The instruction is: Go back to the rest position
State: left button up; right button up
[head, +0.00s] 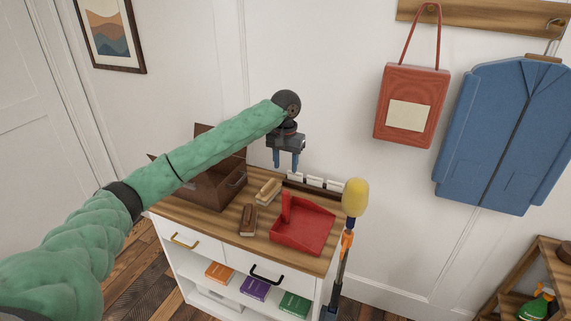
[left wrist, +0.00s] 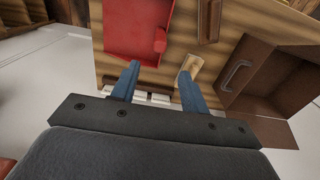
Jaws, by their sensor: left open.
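My left gripper (head: 287,161) is open and empty, with its blue fingers pointing down above the back edge of the wooden cabinet top (head: 225,226). In the left wrist view its two fingers (left wrist: 158,80) stand apart with nothing between them. Below it on the cabinet top are a light wooden brush (head: 268,190), a dark brown brush (head: 248,219) and a red dustpan (head: 303,232). The red dustpan also shows in the left wrist view (left wrist: 125,38). My right gripper is in neither view.
A brown box (head: 215,187) with raised flaps stands on the cabinet's left. A yellow-headed pole (head: 355,197) stands at its right edge. White pieces (head: 314,181) line the back edge. A red bag (head: 411,100) and blue jacket (head: 505,130) hang on the right wall.

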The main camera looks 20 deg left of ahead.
pick_arm(q)
jog(key=s+d+f+m+t+h, duration=0.1)
jog(key=s+d+f+m, duration=0.1)
jog(key=s+d+f, duration=0.75)
jog(key=s+d+f+m+t+h, duration=0.1)
jog(key=s+d+f+m, duration=0.1)
jog(key=s+d+f, duration=0.75)
jog(key=s+a+f+n+t+y, duration=0.1)
jog(key=s+a+f, duration=0.15)
jog(key=s, duration=0.65)
jog(key=s+a+f+n, duration=0.15)
jog(key=s+a, duration=0.25)
jog(key=s, duration=0.6)
jog(key=s+a+f+t+y, duration=0.1)
jog(key=s+a+f, duration=0.2)
jog(key=s, duration=0.6)
jog(key=s+d+f+g, duration=0.1)
jog(key=s+d+f, duration=0.1)
jog(key=f, duration=1.5)
jog(key=s+d+f+g, duration=0.1)
jog(key=s+d+f, duration=0.1)
jog(key=f, duration=1.6)
jog(key=shift+s+f+g+h, duration=0.2)
jog(key=shift+f+g+h, duration=0.1)
jog(key=shift+f+g, duration=0.1)
